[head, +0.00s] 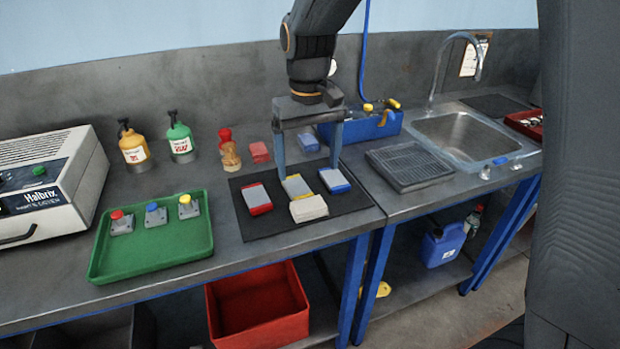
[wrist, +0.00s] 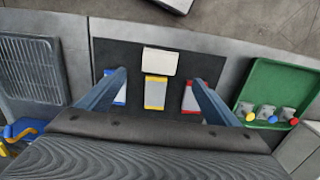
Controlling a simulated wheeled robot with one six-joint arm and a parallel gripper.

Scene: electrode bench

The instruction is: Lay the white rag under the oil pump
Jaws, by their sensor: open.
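A folded white rag (head: 308,208) lies on the front part of the black mat, touching or nearly touching a grey block with yellow ends (head: 296,187). It also shows in the wrist view (wrist: 160,62). My gripper (head: 308,172) is open and empty, pointing down over the mat. In the wrist view its fingers (wrist: 156,82) spread either side of the yellow-ended block, with the white rag beyond. Two bottles with black pump tops, one yellow (head: 134,148) and one green (head: 181,142), stand at the back; I cannot tell which is the oil pump.
Grey blocks with red (head: 257,198) and blue (head: 334,180) ends flank the yellow-ended one on the black mat (head: 262,225). Folded red (head: 259,152) and blue (head: 308,142) cloths lie behind. A green tray (head: 150,258) stands left, a drain rack (head: 408,165) right.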

